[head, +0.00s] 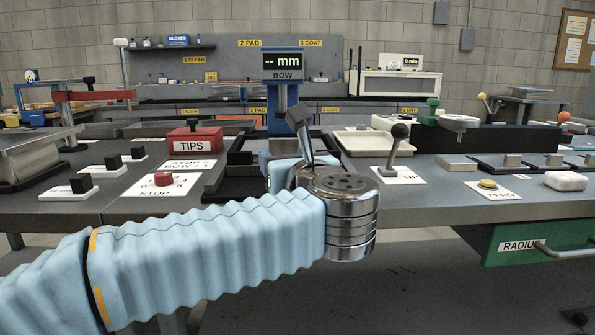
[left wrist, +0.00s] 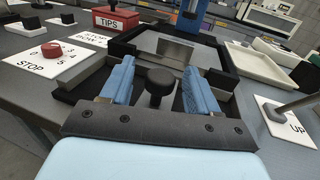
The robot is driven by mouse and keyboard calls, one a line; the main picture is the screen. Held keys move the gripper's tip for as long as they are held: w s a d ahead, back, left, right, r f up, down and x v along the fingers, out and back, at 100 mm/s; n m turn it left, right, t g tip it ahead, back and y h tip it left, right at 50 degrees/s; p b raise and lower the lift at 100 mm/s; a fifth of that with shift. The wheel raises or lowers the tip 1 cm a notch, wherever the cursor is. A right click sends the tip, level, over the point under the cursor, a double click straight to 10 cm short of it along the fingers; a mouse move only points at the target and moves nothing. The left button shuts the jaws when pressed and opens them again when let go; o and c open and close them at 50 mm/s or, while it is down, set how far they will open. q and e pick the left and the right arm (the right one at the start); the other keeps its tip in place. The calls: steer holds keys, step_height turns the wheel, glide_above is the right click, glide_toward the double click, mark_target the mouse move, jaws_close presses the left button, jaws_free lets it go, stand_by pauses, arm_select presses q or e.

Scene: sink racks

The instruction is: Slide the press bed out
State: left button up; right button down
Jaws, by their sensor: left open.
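The press bed shows in the left wrist view as a grey plate (left wrist: 150,45) in a black frame, with a block standing on it. A round black knob (left wrist: 160,80) is at its near side. My left gripper (left wrist: 158,74) is open, with one blue finger on each side of the knob. I cannot tell whether either finger touches it. In the head view my left gripper (head: 280,163) is over the near part of the black frame (head: 238,148), and my wrist hides the knob. My right gripper is not in view.
A blue post with a "BOW" display (head: 283,67) stands behind the bed. Left are a red TIPS box (head: 193,140) and a red STOP knob (head: 163,179). Right are a pale tray (head: 368,143) and the UP lever (head: 397,150). A green RADIUS drawer (head: 510,243) is below.

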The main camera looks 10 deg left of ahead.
arm_select(q)
steer(key=b+v, duration=0.1)
steer(key=v, duration=1.1)
steer(key=shift+s+d, duration=0.2)
steer(key=shift+s, duration=0.15)
steer(key=shift+f, duration=0.1)
